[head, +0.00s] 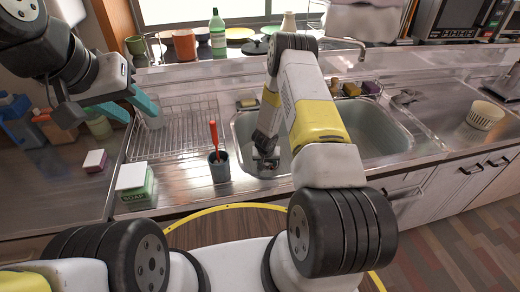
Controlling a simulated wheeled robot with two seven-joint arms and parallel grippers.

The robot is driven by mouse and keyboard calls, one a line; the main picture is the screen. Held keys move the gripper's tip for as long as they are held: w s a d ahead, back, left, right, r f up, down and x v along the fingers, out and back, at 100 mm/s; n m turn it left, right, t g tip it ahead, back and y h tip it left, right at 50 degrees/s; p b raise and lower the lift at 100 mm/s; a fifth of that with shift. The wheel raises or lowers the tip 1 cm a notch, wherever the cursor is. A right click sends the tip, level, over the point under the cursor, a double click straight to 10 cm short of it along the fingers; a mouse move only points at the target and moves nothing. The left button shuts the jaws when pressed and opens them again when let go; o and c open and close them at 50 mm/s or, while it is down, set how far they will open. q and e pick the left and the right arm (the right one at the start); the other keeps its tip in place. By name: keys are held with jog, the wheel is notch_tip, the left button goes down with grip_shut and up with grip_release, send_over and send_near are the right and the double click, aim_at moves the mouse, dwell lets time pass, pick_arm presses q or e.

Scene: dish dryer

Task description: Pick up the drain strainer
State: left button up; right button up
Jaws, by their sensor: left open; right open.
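A cream slotted basket (485,115), which looks like the drain strainer, sits on the steel counter at the far right, right of the sink (385,138). My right gripper (265,163) points down at the left end of the sink, far to the left of the basket. It is small and dark here; its jaws are open and I see nothing clearly held. My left gripper (136,108) has teal fingers, which are open over the left side of the wire dish rack (180,130). My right arm covers the middle of the sink.
A dark cup with a red-handled utensil (220,165) stands on the front counter, left of my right gripper. A green and white soap box (134,185) is further left. The faucet (345,45) reaches over the sink. Counter around the basket is mostly clear.

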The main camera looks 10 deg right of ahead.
jog(key=shift+w+d+f, duration=0.1)
jog(key=shift+w+f, duration=0.15)
jog(key=shift+f, duration=0.25)
grip_shut()
jog(key=shift+r, duration=0.1)
